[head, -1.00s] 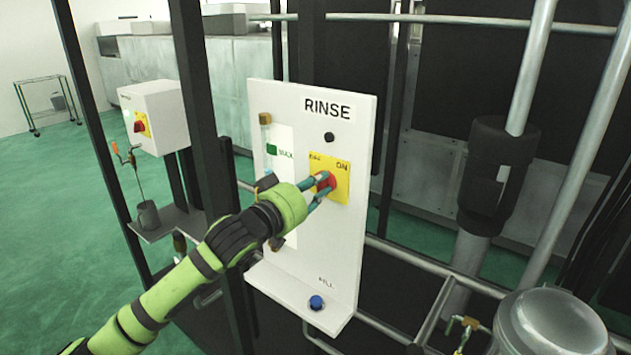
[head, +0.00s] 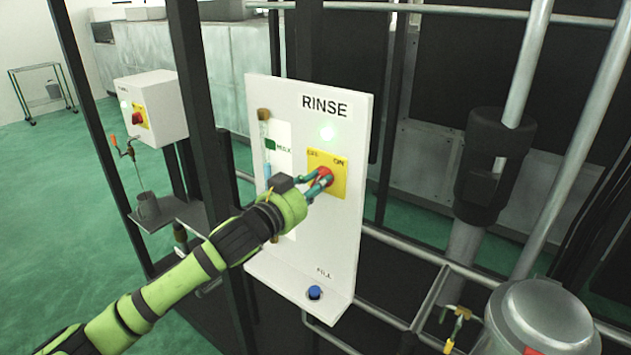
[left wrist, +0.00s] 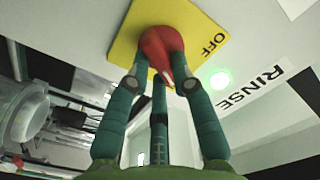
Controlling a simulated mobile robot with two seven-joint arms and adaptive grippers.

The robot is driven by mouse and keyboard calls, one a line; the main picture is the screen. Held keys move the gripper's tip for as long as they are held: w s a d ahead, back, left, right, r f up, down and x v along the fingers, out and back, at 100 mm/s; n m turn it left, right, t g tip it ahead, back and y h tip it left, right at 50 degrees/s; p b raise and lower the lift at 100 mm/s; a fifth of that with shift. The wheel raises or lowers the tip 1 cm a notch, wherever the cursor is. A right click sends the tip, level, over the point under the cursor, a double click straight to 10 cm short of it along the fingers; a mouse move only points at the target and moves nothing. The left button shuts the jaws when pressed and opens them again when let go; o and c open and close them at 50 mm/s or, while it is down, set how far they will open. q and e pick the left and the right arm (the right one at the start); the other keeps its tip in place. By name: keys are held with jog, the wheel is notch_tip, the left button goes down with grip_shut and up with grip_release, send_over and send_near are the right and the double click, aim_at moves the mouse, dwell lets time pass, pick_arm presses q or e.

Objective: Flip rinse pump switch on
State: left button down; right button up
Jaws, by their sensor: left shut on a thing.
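The white RINSE panel (head: 345,215) stands upright in front of me in the head view. Its red rotary switch (head: 325,176) sits on a yellow plate (head: 341,185) marked OFF and ON. My left gripper (head: 318,183) is shut on the red switch, with its teal fingers on either side of the knob. The left wrist view shows the red knob (left wrist: 158,48) between the fingers, with the word OFF beside it. Above the plate a round lamp (head: 328,133) glows pale green; it also shows in the left wrist view (left wrist: 219,80). My right gripper is not in view.
A blue button (head: 315,292) sits at the panel's foot. A sight tube (head: 266,145) with a green MAX mark runs up its left side. A white box (head: 152,105) with another red switch stands left, behind dark posts. Pipes and a metal vessel (head: 545,320) are at right.

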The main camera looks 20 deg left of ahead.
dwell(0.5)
pick_arm(q)
jog(key=c, duration=1.1)
grip_release()
jog(key=shift+o, duration=0.2)
jog(key=v, duration=1.2)
